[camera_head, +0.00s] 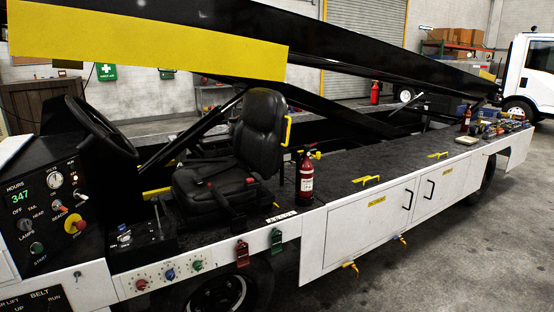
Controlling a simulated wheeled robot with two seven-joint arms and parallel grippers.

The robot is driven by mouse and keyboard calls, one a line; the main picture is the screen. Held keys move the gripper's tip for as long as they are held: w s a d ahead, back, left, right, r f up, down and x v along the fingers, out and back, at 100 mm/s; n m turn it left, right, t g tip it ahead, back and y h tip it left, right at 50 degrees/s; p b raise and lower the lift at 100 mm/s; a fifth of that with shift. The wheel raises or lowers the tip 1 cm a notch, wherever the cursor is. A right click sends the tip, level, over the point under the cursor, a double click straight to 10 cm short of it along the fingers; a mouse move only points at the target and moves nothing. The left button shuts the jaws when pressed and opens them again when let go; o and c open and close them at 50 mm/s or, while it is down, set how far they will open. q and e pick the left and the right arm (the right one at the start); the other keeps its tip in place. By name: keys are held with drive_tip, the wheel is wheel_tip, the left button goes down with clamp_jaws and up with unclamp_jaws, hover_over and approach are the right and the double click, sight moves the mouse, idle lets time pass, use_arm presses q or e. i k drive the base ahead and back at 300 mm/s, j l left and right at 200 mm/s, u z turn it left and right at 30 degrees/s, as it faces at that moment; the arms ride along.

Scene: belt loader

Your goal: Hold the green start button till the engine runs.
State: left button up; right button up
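The green start button (37,247) sits low on the black dash panel (45,205) at the left, above a small label that reads START. The panel also carries an hour display (21,196) reading 347, a round gauge (55,180), several switches and a red-and-yellow stop knob (75,224). Nothing covers or touches the start button in this view. Whether the engine runs cannot be told from this picture. Neither of my grippers is in view.
The steering wheel (101,127) stands above the panel, with a black seat (249,150) to its right. A lever box (143,243) and a side strip with red, blue and green knobs (170,274) lie right of the panel. A fire extinguisher (305,180) stands beside the seat.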

sight(37, 248)
drive_tip(key=u, duration=1.4)
